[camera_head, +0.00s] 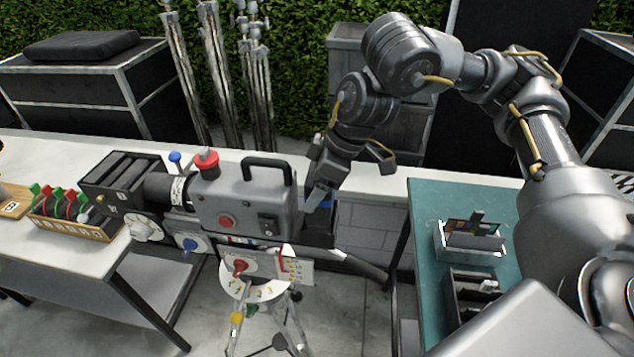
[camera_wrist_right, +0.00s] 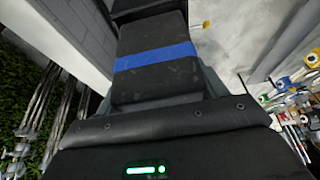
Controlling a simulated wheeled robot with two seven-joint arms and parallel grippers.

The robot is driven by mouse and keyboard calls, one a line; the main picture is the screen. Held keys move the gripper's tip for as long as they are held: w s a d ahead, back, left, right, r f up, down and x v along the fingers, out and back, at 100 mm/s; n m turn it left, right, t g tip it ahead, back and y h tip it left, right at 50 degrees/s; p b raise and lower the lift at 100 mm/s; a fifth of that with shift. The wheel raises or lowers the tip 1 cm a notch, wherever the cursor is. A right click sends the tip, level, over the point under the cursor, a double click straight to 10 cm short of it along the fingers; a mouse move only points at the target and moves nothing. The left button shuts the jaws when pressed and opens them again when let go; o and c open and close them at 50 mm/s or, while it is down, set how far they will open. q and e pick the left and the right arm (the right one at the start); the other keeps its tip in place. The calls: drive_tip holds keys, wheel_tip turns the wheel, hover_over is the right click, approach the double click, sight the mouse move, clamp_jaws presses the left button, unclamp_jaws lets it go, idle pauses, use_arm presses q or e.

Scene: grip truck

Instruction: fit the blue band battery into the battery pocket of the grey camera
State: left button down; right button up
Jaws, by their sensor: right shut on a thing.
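The grey camera (camera_head: 245,203) sits on a tripod in the middle of the head view, with a black top handle and red buttons. My right gripper (camera_head: 319,192) is at the camera's right-hand end, pointing down. It is shut on the blue band battery (camera_wrist_right: 152,82), a black block with a blue stripe across it in the right wrist view. My left gripper is not in view.
A teal table (camera_head: 430,213) at the right holds a small tray (camera_head: 470,250) and a black rack. A pale bench (camera_head: 75,245) at the left holds a wooden box with coloured clips (camera_head: 75,228). A pale counter runs behind the camera.

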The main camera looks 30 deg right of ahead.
drive_tip(key=shift+f, duration=0.2)
drive_tip(key=shift+f+b, duration=1.45)
drive_tip(key=shift+f, duration=0.55)
drive_tip(key=o, duration=1.4)
drive_tip(key=shift+c, duration=0.2)
drive_tip(key=b+v, duration=0.1)
drive_tip(key=v, duration=1)
drive_tip(key=shift+a+f, duration=0.1)
drive_tip(key=shift+a, duration=0.05)
